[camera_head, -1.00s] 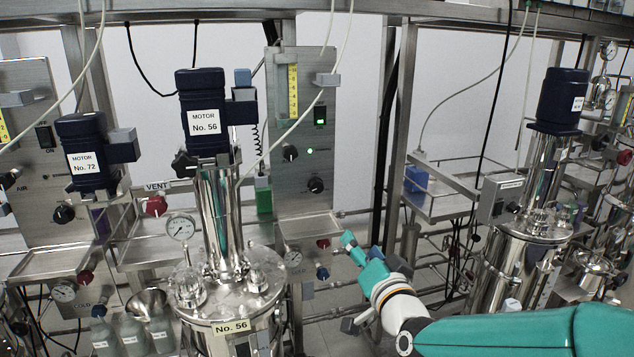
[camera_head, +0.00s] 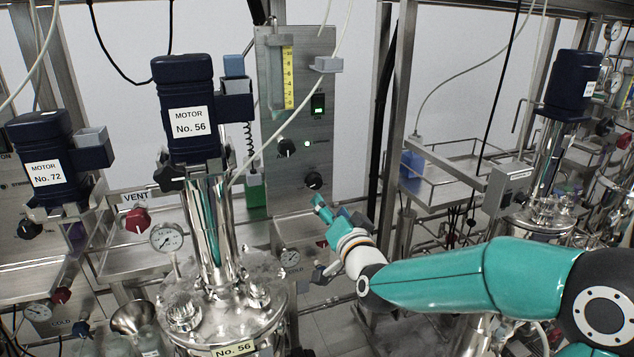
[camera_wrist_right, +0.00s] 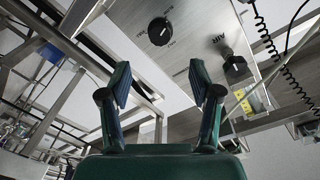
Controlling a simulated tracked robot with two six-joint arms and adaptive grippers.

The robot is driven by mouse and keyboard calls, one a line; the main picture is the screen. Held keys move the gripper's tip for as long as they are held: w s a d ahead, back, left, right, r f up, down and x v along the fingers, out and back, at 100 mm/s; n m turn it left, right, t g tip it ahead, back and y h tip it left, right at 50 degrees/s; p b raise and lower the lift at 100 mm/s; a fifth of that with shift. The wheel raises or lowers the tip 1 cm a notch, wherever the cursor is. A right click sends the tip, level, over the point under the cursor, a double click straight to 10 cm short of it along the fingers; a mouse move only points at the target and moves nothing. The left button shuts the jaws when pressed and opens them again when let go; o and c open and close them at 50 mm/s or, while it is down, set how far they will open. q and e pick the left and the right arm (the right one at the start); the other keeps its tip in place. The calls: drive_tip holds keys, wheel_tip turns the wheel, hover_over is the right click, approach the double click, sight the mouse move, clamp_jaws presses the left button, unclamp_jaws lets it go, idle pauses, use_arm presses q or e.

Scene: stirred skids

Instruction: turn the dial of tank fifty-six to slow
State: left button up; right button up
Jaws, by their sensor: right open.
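Tank fifty-six (camera_head: 225,305) stands at the lower left of the head view, with its "No. 56" label in front and its navy motor (camera_head: 186,85) on top. Behind it is a steel panel (camera_head: 300,215) with a round black dial (camera_head: 314,180) low on its right side. The dial also shows in the right wrist view (camera_wrist_right: 160,31), with a pale pointer mark; its lettering is too small to read. My right gripper (camera_head: 322,207) is just below the dial, apart from it. In the wrist view its fingers (camera_wrist_right: 162,82) are spread and empty. My left gripper is out of view.
A second black knob marked AIR (camera_wrist_right: 236,68) sits beside the dial; it is up and left in the head view (camera_head: 286,147). A lit green switch (camera_head: 318,104) is above. A steel post (camera_head: 402,110) stands right of the panel.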

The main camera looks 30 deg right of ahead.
sight(316, 184)
drive_tip(key=p+x, duration=0.2)
drive_tip(key=x, duration=0.9)
drive_tip(key=shift+p, duration=0.4)
drive_tip(key=c, duration=1.1)
drive_tip(key=b, duration=0.1)
drive_tip(key=n+b, duration=0.1)
drive_tip(key=b, duration=0.1)
drive_tip(key=shift+s+f, duration=0.1)
drive_tip(key=shift+f, duration=0.2)
drive_tip(key=shift+c, duration=0.2)
drive_tip(key=shift+r+n+b, duration=0.1)
drive_tip(key=shift+n+b, duration=0.25)
drive_tip(key=shift+n, duration=0.15)
drive_tip(key=shift+r, duration=0.2)
